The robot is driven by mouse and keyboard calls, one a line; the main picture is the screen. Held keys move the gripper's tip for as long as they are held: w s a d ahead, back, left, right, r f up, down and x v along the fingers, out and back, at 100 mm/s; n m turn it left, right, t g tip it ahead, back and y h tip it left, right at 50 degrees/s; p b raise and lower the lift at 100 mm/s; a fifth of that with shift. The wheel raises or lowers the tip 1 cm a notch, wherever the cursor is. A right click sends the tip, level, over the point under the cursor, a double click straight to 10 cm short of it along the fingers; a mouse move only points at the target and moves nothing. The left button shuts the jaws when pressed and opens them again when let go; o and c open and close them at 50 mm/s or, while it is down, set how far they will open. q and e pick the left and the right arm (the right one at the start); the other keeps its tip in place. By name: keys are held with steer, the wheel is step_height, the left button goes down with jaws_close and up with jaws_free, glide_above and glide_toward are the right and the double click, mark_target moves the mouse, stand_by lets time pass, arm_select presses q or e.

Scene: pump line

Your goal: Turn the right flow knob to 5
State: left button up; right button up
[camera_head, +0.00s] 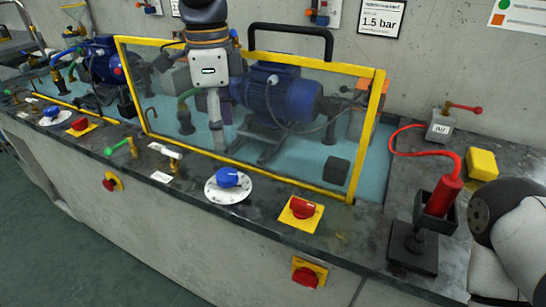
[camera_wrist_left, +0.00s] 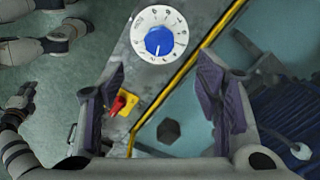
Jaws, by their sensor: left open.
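The right flow knob (camera_head: 228,179) is blue on a round white dial, on the front of the bench. It also shows in the left wrist view (camera_wrist_left: 159,41), where its pale pointer mark faces down the picture; the small dial digits are hard to read. My left gripper (camera_head: 216,142) hangs behind the knob in the head view, over the guard panel, and is empty. In the left wrist view its two dark finger pads are wide apart, with the dial beyond them at the top, untouched. Only a link of my right arm shows at the right edge of the head view.
A yellow-framed clear guard (camera_head: 262,172) stands behind the knob with a blue pump (camera_head: 285,98) inside. A red switch (camera_head: 302,208) on a yellow plate sits right of the dial. A white-handled valve (camera_head: 165,150) is left. A red air cylinder (camera_head: 443,196) stands farther right.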

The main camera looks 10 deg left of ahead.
mark_target(226, 174)
arm_select(q)
step_height(226, 174, down, 10)
steer(key=shift+s+f, duration=0.15)
steer(key=shift+f, duration=0.05)
steer(key=shift+c, duration=0.5)
steer(key=c, duration=1.1)
